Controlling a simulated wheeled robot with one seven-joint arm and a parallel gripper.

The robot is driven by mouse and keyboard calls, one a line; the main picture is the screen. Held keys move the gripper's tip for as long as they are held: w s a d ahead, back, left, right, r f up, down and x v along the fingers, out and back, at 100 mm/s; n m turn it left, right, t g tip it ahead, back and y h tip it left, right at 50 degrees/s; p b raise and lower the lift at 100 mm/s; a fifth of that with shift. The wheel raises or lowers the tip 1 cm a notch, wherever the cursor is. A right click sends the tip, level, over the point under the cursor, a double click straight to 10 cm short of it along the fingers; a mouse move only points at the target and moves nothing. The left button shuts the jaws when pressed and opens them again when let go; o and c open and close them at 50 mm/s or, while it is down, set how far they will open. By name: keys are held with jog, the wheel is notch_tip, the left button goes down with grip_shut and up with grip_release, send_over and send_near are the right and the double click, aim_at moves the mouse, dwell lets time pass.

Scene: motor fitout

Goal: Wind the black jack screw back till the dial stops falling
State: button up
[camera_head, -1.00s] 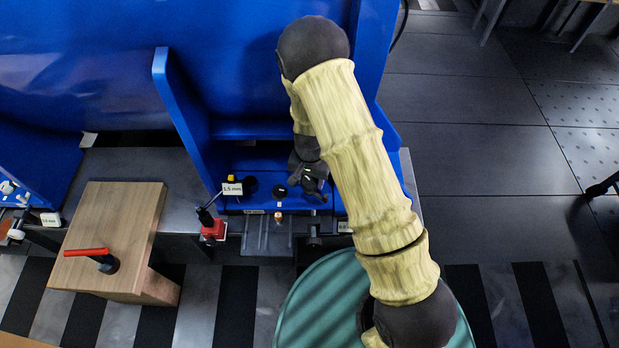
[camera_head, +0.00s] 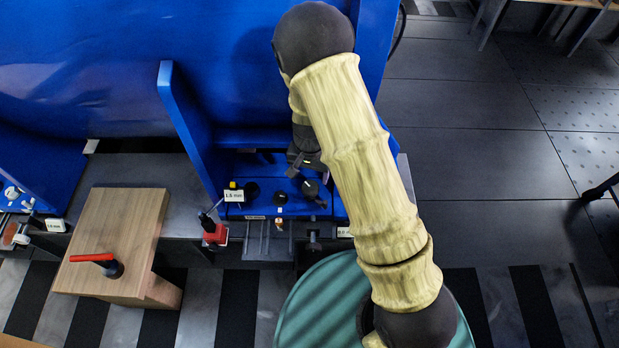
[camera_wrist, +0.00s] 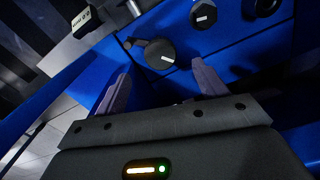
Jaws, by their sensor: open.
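A black round knob with a white line and a small side crank, which I take for the jack screw (camera_head: 311,188), sits at the right on the blue machine foot. It also shows in the wrist view (camera_wrist: 160,54), just beyond my fingertips. My gripper (camera_wrist: 161,72) is open and empty, its two fingers apart with the knob ahead of the gap. In the head view my gripper (camera_head: 304,163) hangs just behind the knob, partly hidden by my arm. No dial reading can be made out; a red-based black device (camera_head: 214,234) stands left of the foot.
Another marked black knob (camera_head: 281,198) and a black round part (camera_head: 252,188) sit left of the crank knob. A "1.5 mm" label (camera_head: 234,196) stands beside them. A blue upright plate (camera_head: 182,130) rises at left. A wooden block (camera_head: 120,235) carries a red-handled tool (camera_head: 97,260).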

jog(key=shift+r+p, duration=0.5)
jog(key=shift+r, duration=1.9)
